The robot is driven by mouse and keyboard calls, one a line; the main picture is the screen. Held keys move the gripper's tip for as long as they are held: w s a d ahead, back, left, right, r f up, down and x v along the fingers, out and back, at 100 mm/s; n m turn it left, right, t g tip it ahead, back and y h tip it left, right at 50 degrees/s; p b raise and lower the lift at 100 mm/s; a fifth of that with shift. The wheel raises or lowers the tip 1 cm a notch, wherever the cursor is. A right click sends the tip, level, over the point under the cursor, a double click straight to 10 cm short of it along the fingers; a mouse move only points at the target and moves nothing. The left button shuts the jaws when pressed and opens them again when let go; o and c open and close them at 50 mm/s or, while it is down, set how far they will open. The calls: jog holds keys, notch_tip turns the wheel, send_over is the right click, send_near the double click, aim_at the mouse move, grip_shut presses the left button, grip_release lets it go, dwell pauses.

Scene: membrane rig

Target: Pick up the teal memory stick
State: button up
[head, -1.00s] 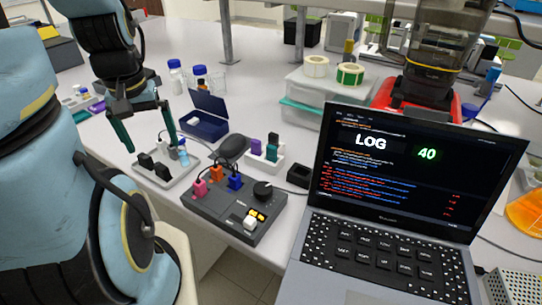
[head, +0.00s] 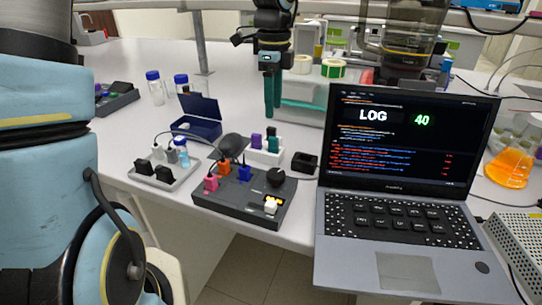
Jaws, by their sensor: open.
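The teal memory stick (head: 273,144) stands upright in a small white holder (head: 265,157) near the middle of the table, with a purple stick (head: 256,140) to its left. My gripper (head: 272,113) hangs with its teal fingers pointing down, just above the teal stick in the picture. It is open and empty. The fingers overlap one another from this side, so the gap between them is hard to see. I cannot tell how far the fingertips are from the stick in depth.
A grey tray (head: 165,172) and open blue case (head: 198,117) are left. A black block (head: 304,162) and laptop (head: 400,190) are right. A clear bin (head: 303,112) is behind.

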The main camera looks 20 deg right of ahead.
aim_at(273, 138)
jog(key=shift+s+d+f, duration=0.1)
jog(key=shift+d+f, duration=0.05)
jog(key=shift+f, duration=0.3)
notch_tip(273, 138, down, 4)
jog(key=shift+r+p, duration=0.15)
jog(key=shift+p, duration=0.25)
jog(key=shift+f+p, duration=0.85)
jog(key=shift+f, duration=2.2)
grip_shut()
